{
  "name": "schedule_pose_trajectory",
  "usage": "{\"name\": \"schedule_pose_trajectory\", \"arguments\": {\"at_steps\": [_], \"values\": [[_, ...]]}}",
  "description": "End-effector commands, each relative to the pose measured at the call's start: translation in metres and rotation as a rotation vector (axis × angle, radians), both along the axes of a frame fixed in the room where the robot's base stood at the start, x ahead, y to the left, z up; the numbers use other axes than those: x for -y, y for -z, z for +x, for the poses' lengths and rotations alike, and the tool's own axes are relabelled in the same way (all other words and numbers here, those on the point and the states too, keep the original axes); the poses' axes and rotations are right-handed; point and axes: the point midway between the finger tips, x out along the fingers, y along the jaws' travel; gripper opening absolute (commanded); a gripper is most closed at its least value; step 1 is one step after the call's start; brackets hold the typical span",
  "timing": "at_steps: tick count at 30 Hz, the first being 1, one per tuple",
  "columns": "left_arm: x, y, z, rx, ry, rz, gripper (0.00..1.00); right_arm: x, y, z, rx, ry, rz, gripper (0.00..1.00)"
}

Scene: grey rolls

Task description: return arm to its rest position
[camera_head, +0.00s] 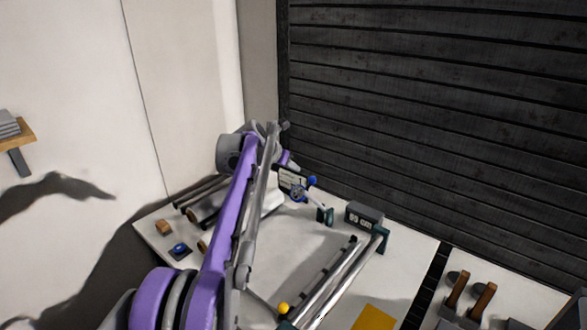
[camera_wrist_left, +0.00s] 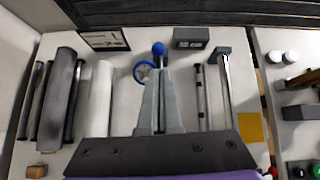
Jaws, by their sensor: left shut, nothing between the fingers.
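My left arm (camera_head: 232,205) reaches up from the bottom left of the head view, purple and grey, over a pale table (camera_head: 405,255). My left gripper (camera_wrist_left: 160,75) shows best in the left wrist view, with its two grey fingers together and nothing between them. It is over the middle of the table, and its tips point toward a blue ball knob (camera_wrist_left: 158,48) and a blue wheel (camera_wrist_left: 141,71). In the head view the arm hides much of the table's left part. My right gripper is in neither view.
A dark grey roll (camera_wrist_left: 60,95) and a white roll (camera_wrist_left: 98,98) lie left of the gripper. A metal rail (camera_head: 345,280), a dark display box (camera_head: 364,214) and a yellow square (camera_head: 374,318) are to the right. A dark slatted wall (camera_head: 430,110) stands behind.

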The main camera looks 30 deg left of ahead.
Motion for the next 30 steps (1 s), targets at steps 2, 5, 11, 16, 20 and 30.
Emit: {"name": "schedule_pose_trajectory", "arguments": {"at_steps": [2,5,11,16,20,30], "values": [[0.0,0.0,0.0,0.0,0.0,0.0,0.0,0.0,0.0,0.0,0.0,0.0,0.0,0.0],[0.0,0.0,0.0,0.0,0.0,0.0,0.0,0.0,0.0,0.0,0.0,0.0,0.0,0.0],[0.012,0.001,-0.005,-0.007,0.049,0.046,0.0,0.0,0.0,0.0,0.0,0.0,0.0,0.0],[0.075,0.012,-0.038,-0.04,0.352,0.318,0.0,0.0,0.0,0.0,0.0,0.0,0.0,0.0],[0.137,0.033,-0.088,-0.063,0.72,0.634,0.0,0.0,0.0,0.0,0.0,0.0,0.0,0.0],[0.248,0.128,-0.254,-0.031,1.737,1.426,0.0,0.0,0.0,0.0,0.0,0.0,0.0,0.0]]}}
